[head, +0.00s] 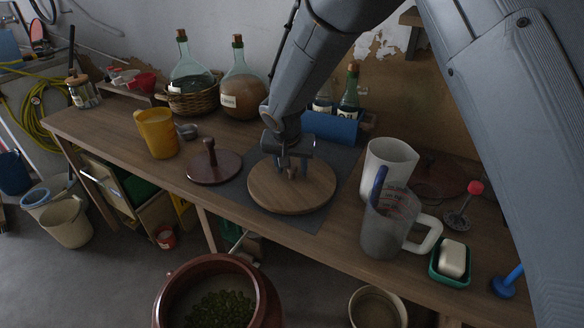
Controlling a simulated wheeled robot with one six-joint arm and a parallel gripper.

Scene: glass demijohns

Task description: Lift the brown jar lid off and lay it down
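A round light-brown wooden lid (268,194) with a small knob lies flat on a dark mat on the bench. My gripper (292,169) is just above its middle, pointing down. The fingers look spread to either side of the knob, with space between; contact is hard to see. A red-brown jar (163,302) stands on the floor in front of the bench, its mouth uncovered and green olives (217,312) inside. A dark red-brown disc with an upright handle (213,168) lies left of the wooden lid.
A yellow mug (157,134) and small metal cup (187,131) stand left. A white jug (389,165), a measuring jug (385,232) and a green soap dish (437,264) stand right. Glass demijohns (241,95) and a blue bottle carrier (330,127) stand behind. The dark mat (318,218) is bare around the lid.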

